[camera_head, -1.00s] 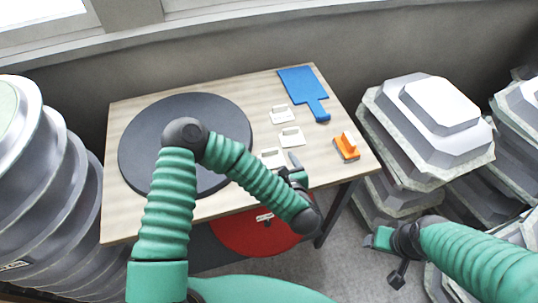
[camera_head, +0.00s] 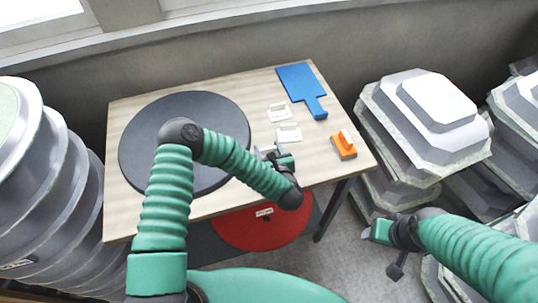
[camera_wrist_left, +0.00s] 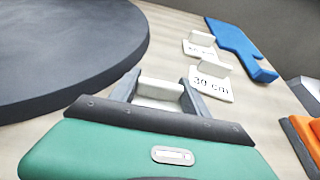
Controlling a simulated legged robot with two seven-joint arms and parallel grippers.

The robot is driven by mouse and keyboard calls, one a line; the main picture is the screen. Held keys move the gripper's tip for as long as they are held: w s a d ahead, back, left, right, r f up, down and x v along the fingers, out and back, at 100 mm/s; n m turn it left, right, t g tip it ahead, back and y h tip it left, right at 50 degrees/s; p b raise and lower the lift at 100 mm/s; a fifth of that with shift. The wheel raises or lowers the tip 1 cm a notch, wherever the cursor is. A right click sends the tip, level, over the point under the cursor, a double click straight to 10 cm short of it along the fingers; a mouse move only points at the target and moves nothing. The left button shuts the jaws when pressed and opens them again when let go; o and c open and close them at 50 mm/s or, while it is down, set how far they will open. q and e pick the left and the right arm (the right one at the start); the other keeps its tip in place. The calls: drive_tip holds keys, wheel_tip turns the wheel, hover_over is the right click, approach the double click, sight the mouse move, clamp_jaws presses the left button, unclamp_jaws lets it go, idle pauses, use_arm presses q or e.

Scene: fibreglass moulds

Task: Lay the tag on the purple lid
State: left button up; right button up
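My left gripper (camera_head: 267,153) is at the front of the table, low over the nearest white tag. In the left wrist view the tag's upright tab (camera_wrist_left: 160,88) stands between the two dark fingers. I cannot tell whether they press on it. Two more white tags lie behind it, the nearer (camera_head: 288,133) reading "30 cm" in the wrist view, the farther (camera_head: 279,112) beyond it. I see no clearly purple lid; a large dark grey disc (camera_head: 160,120) lies on the table's left. My right gripper (camera_head: 378,238) hangs right of the table, its fingers unclear.
A red disc (camera_head: 250,232) with a small tag is below the front edge. Stacked grey moulds (camera_head: 430,115) stand on the right.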

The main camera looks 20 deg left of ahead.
use_arm(q)
drive_tip(key=shift+d, duration=0.15)
drive_tip(key=c, duration=0.8)
drive_tip(key=shift+r, duration=0.1)
